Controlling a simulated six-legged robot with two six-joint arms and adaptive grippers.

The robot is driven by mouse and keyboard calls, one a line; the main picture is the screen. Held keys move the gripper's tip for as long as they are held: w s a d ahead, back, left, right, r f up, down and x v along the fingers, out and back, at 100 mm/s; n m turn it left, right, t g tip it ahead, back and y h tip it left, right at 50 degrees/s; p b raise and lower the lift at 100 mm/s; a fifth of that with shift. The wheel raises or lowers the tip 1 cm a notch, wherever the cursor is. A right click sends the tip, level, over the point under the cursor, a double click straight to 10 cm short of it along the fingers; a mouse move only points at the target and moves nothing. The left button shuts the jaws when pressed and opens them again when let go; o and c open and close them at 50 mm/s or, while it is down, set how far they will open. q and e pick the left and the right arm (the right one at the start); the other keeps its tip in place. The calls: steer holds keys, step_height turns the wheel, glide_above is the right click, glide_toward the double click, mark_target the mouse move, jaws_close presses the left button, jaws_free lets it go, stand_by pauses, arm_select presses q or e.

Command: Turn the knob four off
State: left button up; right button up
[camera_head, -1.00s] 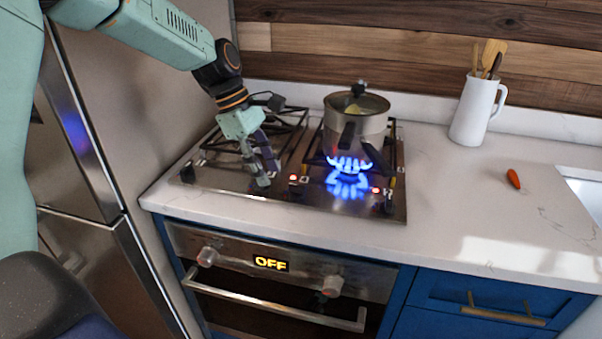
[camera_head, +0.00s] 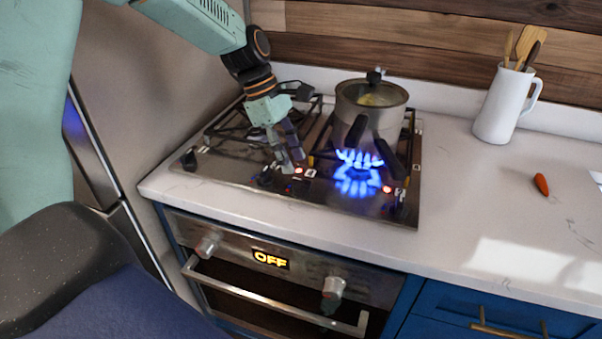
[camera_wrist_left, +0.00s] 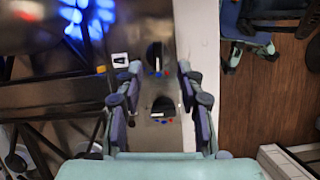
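The steel gas cooktop (camera_head: 225,172) has a row of black knobs along its front edge. Its far right knob (camera_head: 397,209) is by a lit red light, in front of the burning burner.
A lidded pot (camera_head: 371,109) stands over blue flames (camera_head: 358,160), its dark handles pointing forward. The oven display (camera_head: 270,259) reads OFF. A white utensil jug (camera_head: 506,103) and a carrot (camera_head: 541,184) are on the right counter (camera_head: 470,190), which is mostly clear.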

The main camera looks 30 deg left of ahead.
mark_target(301, 180)
arm_select(q)
steer(key=x, duration=0.5)
steer(key=shift+w+a+f+b, duration=0.3)
steer(key=shift+w+f+b, duration=0.1)
steer(key=shift+s+d+r, duration=0.3)
steer(key=shift+s+r, duration=0.1)
steer(key=shift+s, duration=0.1)
steer(key=shift+w+a+f, duration=0.2)
steer(key=shift+w+f, duration=0.15)
steer(key=shift+w, duration=0.1)
steer(key=c, duration=0.6)
steer(key=shift+s+d+r, duration=0.1)
steer(key=shift+s+r, duration=0.1)
steer(key=shift+s, duration=0.05)
jaws_close()
steer(key=shift+w, duration=0.1)
